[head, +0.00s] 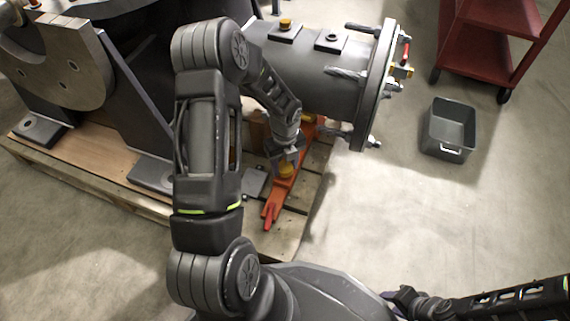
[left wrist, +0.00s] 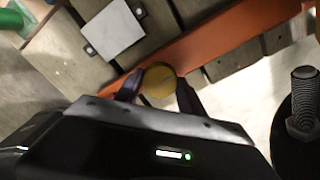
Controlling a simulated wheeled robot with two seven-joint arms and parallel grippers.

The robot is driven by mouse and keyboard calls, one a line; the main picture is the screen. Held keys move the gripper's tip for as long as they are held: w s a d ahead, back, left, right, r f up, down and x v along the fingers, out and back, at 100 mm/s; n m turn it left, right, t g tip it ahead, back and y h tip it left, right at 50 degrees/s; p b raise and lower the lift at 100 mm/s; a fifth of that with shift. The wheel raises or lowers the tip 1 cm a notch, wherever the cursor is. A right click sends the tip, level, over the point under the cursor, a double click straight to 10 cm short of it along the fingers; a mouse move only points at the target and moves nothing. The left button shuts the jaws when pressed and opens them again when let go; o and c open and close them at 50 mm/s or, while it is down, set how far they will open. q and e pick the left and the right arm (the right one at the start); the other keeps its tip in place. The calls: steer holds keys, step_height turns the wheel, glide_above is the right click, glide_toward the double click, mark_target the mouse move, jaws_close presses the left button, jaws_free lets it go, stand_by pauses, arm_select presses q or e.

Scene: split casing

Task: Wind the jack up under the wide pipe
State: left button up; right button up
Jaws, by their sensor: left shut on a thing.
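The wide grey pipe (head: 310,72) with a bolted flange lies across the top of the head view. The orange jack (head: 290,187) lies on the wooden pallet below it, partly hidden by my left arm and the pipe. Its body also shows in the left wrist view (left wrist: 225,38). My left gripper (head: 286,163) is shut on the jack's yellow knob (head: 286,171), with one finger on each side of the knob in the left wrist view (left wrist: 158,80). My right gripper (head: 404,298) is low at the right, small and dark; its opening is unclear.
A grey open bin (head: 433,143) stands on the floor at the right. A red wheeled cart (head: 470,75) is at the top right. The pallet (head: 100,195) carries a heavy grey stand (head: 130,110). Threaded studs (left wrist: 303,100) stick out near the gripper.

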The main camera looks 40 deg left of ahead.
arm_select(q)
steer(key=c, duration=0.6)
